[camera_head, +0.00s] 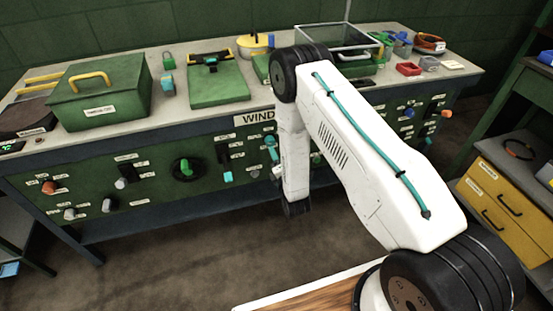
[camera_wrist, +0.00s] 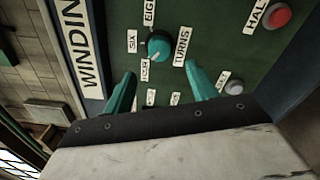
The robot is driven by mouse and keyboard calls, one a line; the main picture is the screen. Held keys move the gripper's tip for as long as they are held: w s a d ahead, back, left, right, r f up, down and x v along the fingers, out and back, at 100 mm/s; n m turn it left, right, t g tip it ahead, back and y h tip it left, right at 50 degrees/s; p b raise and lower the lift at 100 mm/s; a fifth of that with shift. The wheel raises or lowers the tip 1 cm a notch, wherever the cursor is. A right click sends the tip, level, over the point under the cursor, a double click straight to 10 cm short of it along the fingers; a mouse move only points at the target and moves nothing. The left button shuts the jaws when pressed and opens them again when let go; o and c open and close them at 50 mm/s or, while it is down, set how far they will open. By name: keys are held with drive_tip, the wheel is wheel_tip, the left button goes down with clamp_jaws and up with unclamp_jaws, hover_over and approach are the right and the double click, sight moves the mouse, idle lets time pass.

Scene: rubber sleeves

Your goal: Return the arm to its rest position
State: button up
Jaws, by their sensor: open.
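My arm reaches out over the floor to the front of the green bench, with its last links hanging down before the panel. In the wrist view my gripper (camera_wrist: 159,68) has its two teal fingers apart, with nothing between them. A teal turn knob (camera_wrist: 159,45) on the panel lies just beyond the fingertips, among labels reading SIX, EIGHT and TURNS. I cannot tell the exact gap from fingers to knob. In the head view the arm's links hide much of the gripper and the knob.
The green panel (camera_head: 145,170) carries several knobs and levers. A red button (camera_wrist: 279,14) marked HALT shows in the wrist view. A green box (camera_head: 100,92), a glass-sided bin (camera_head: 325,38) and small parts stand on the bench top. Yellow drawers (camera_head: 490,200) stand right. The floor (camera_head: 190,255) is clear.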

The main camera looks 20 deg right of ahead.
idle(0.4)
drive_tip(key=s+f+m+g, duration=0.3)
drive_tip(key=f+m+g, duration=0.25)
drive_tip(key=f, duration=0.35)
drive_tip(key=s+d+r+m+g, duration=0.1)
drive_tip(key=s+r+m+g, duration=0.2)
drive_tip(key=s+r, duration=0.9)
drive_tip(key=s+d+r+m+g, duration=0.2)
drive_tip(key=s+r+m, duration=0.6)
drive_tip(key=r, duration=1.4)
drive_tip(key=s+d+r+m+g, duration=0.2)
drive_tip(key=s+r+m+g, duration=0.3)
drive_tip(key=s+r, duration=1.2)
drive_tip(key=shift+s+r+m+g, duration=0.15)
drive_tip(key=shift+s+m+g, duration=0.2)
drive_tip(key=shift+s+g, duration=0.2)
